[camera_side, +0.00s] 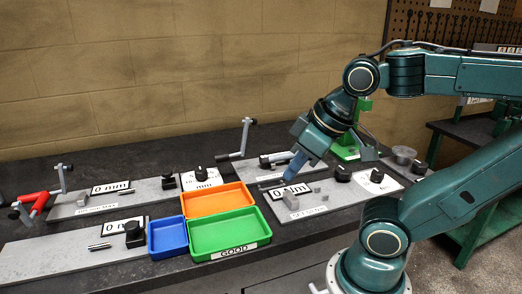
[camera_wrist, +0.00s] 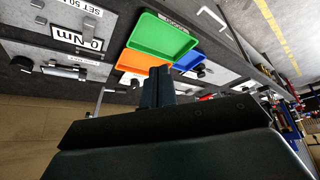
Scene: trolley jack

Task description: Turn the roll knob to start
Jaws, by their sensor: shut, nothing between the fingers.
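Several black knobs stand on grey panels on the dark bench. One knob (camera_side: 343,173) is right of my gripper, with another knob (camera_side: 377,176) on a white label beside it. Another knob (camera_side: 201,172) stands behind the orange tray, and one more (camera_side: 134,230) is left of the blue tray. I cannot tell which is the roll knob. My gripper (camera_side: 290,177) is shut and empty, pointing down over the panel marked 0 Nm, apart from the knobs. Its fingers also show in the wrist view (camera_wrist: 158,88), with a black knob (camera_wrist: 22,63) far left.
An orange tray (camera_side: 248,190), a green tray marked GOOD (camera_side: 262,240) and a blue tray (camera_side: 155,250) sit mid-bench. Cranks (camera_side: 246,122) stand up behind them, and a red-handled part (camera_side: 38,203) is at far left. A green stand (camera_side: 345,150) is behind my wrist.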

